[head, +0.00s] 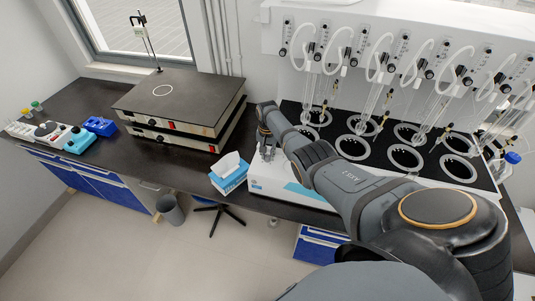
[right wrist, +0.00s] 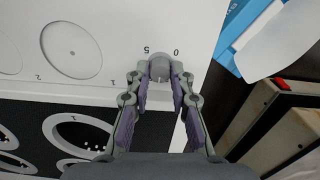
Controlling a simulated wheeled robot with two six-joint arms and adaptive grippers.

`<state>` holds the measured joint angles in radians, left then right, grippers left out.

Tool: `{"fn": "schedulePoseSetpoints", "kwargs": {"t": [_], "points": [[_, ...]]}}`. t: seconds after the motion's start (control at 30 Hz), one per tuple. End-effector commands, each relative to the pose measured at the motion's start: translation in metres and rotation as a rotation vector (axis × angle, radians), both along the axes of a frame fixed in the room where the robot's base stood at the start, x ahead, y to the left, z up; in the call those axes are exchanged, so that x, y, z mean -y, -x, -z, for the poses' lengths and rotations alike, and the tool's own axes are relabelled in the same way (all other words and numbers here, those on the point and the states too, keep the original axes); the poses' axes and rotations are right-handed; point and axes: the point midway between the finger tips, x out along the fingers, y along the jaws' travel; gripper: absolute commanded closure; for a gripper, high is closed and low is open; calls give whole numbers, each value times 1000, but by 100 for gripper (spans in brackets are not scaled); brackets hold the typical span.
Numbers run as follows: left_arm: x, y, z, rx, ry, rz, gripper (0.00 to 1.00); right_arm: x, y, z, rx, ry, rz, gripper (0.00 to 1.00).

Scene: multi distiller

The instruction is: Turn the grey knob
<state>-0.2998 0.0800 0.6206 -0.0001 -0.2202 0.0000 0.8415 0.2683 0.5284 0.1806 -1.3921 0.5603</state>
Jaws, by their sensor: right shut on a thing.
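The grey knob (right wrist: 159,66) is on the white front panel (right wrist: 120,20) of the distiller, with the printed marks 0 and 5 beside it in the right wrist view. My right gripper (right wrist: 160,78) is shut on the knob, one finger on each side. In the head view my right gripper (head: 267,152) is at the left end of the distiller (head: 290,188), pointing down at its front. The knob cannot be made out there. My left gripper is not in view.
A blue tissue box (head: 229,178) stands on the dark bench just left of the distiller. A hot plate unit (head: 180,103) is further left. Black heating wells (head: 406,157) with glassware are behind my arm. The bench (head: 170,160) is clear between the hot plate and its front edge.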

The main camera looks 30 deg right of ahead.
Motion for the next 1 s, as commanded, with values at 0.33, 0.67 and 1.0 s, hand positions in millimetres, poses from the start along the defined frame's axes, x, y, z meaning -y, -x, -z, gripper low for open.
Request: {"fn": "schedulePoseSetpoints", "kwargs": {"t": [0.33, 0.67, 1.0], "points": [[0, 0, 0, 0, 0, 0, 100, 2, -3, -3, 9, 3, 267, 100], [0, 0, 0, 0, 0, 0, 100, 2, -3, -3, 10, 2, 401, 100], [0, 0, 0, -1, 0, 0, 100, 2, -3, -3, 10, 2, 430, 100]]}}
